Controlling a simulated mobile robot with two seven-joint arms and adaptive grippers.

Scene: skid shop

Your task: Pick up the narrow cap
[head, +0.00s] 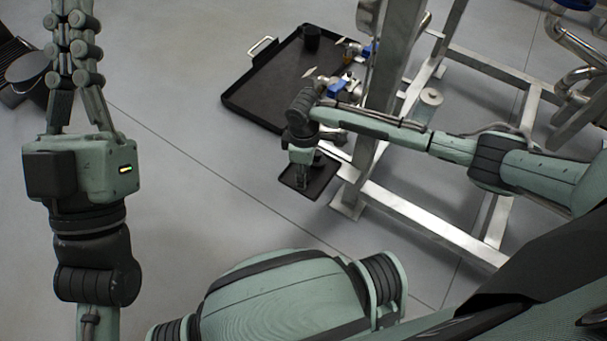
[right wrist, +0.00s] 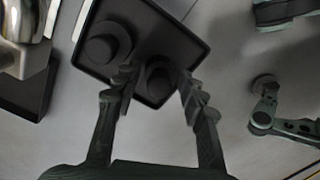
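A small black tray (head: 322,181) lies on the floor below my right gripper (head: 301,181). In the right wrist view the tray (right wrist: 196,48) holds two dark round caps. One cap (right wrist: 101,46) stands at the left, with a wide base and a smaller top. The other cap (right wrist: 158,76) looks narrower and lies between the fingers of my right gripper (right wrist: 157,78). These fingers are apart, one on each side of it; I cannot tell whether they touch it. My left gripper (head: 77,45) is far left, away from the tray, its fingers close together near the top edge.
A large black tray (head: 262,95) with a handle holds a dark cup (head: 311,37) and valve fittings (head: 336,86). A steel frame (head: 345,206) stands right of the small tray, close to my right arm. Grey floor (head: 200,190) is clear on the left.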

